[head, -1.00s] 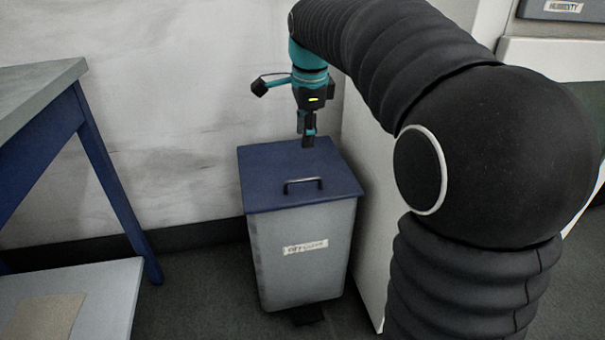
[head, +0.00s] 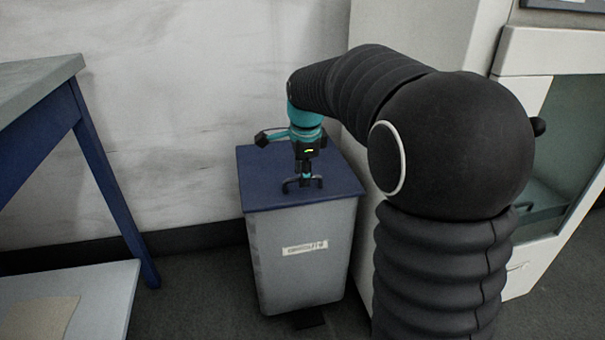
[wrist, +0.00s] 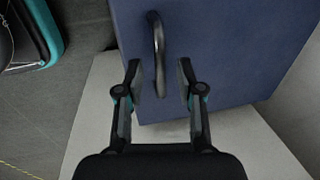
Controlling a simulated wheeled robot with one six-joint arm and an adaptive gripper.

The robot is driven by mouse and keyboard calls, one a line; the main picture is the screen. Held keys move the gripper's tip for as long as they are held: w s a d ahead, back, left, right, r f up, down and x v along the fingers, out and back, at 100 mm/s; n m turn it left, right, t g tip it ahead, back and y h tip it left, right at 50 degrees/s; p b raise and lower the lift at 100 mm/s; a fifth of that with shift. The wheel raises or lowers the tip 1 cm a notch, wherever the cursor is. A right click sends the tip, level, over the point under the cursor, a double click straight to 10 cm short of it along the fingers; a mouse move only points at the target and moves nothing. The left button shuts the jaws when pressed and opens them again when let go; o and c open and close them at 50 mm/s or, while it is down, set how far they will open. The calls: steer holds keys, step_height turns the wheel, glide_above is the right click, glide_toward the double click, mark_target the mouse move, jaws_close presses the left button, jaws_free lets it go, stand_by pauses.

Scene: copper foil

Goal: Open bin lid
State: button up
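The bin (head: 305,258) is a light grey box with a label on its front. Its flat blue lid (head: 262,185) is shut on top. The dark bar handle (head: 289,186) stands near the lid's front edge. My gripper (head: 303,180) points down over the handle in the head view and partly hides it. In the wrist view my gripper (wrist: 158,78) is open, with one finger on each side of the handle's lower end. The handle (wrist: 157,45) runs up from between the fingertips, and a gap shows on both sides. The blue lid (wrist: 225,50) fills the upper middle there.
A blue-legged table (head: 60,120) with a low shelf (head: 100,290) stands at the left. A white cabinet (head: 425,40) is close on the bin's right. The wall (head: 180,120) is behind the bin. Dark floor (head: 195,300) is clear left of the bin.

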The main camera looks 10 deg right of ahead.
jaws_close()
stand_by(0.3)
